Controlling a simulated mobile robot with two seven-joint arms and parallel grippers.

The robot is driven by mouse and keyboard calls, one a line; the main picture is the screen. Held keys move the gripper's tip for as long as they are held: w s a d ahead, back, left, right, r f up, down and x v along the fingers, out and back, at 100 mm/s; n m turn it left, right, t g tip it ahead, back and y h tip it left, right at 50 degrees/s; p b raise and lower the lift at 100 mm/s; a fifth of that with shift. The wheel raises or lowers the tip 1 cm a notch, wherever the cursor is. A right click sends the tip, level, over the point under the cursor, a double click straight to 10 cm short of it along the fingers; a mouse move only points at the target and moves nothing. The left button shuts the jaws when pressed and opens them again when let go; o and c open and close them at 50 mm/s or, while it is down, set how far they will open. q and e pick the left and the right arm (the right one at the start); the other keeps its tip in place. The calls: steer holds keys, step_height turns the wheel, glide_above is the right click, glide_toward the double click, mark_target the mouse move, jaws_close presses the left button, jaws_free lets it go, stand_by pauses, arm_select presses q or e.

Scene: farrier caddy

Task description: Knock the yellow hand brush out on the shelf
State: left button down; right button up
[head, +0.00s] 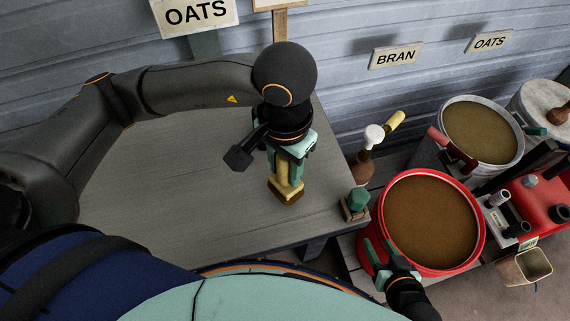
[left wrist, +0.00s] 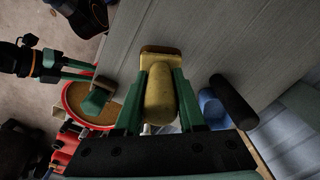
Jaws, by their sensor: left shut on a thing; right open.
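The yellow hand brush (head: 286,190) stands upright, bristles down, over the right part of the grey shelf (head: 170,190). My left gripper (head: 291,160) is shut on its yellow handle from above. In the left wrist view the handle of the brush (left wrist: 160,95) lies between the green fingers, with its wider head beyond them. I cannot tell whether the bristles touch the shelf. My right gripper (head: 382,254) is open and empty, low at the front left rim of the red bucket.
A green-handled brush (head: 356,203) stands at the shelf's right edge, near a brown bottle (head: 364,167) with a white top. The red bucket (head: 476,255) and a grey bucket (head: 519,152) hold brown feed. The shelf's left and middle are bare.

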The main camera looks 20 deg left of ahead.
mark_target(285, 178)
arm_select(q)
step_height(285, 178, down, 4)
steer(key=b, duration=0.4)
steer(key=shift+r, duration=1.1)
steer(key=shift+r, duration=0.9)
